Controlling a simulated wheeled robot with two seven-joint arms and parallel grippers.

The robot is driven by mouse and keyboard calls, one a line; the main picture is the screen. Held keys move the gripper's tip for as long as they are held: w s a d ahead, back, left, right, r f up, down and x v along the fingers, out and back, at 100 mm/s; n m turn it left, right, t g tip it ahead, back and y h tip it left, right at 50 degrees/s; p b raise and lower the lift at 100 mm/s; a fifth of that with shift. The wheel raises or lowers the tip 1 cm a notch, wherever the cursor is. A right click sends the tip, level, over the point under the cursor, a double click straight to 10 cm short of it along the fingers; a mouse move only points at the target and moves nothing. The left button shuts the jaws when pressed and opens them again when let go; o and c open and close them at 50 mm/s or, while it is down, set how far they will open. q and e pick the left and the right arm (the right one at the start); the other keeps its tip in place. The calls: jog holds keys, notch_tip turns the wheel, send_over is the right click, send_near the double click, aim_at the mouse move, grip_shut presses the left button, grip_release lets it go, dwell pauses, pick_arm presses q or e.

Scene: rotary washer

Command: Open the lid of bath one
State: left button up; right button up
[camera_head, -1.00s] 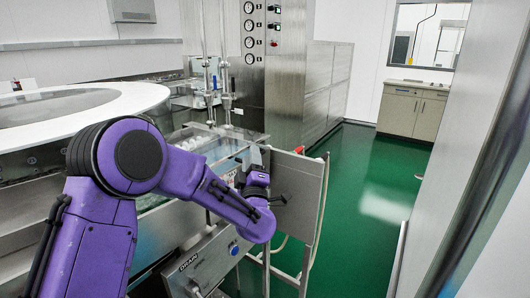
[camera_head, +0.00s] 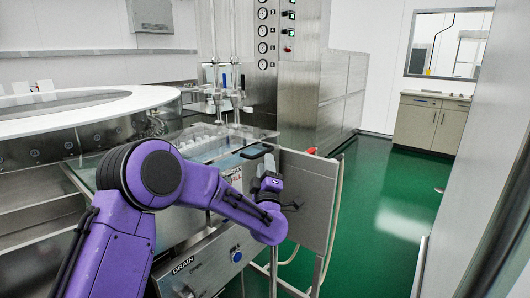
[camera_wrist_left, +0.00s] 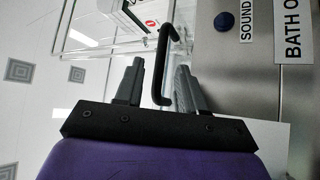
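The bath's clear lid (camera_head: 215,143) lies over the steel tank in the head view. Its clear edge also shows in the left wrist view (camera_wrist_left: 100,48), with a black bar handle (camera_wrist_left: 163,65). A sign beginning "BATH O" (camera_wrist_left: 293,40) is on the steel panel beside it, its end cut off. My left gripper (camera_wrist_left: 157,78) is open, with the handle between its two grey fingers. I cannot tell whether either finger touches it. In the head view the left fingers are mostly hidden by my own wrist at the tank's front right corner. My right gripper is out of view.
A round white-topped machine (camera_head: 75,105) stands at the left. A steel side panel (camera_head: 307,195) stands right of the tank, with a hose beside it. A tall steel cabinet with gauges (camera_head: 265,50) rises behind. Green floor (camera_head: 385,190) is clear to the right.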

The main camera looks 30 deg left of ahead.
pick_arm(q)
jog(key=p+x, duration=0.1)
jog(key=x, duration=0.5)
jog(key=shift+w+a, duration=0.1)
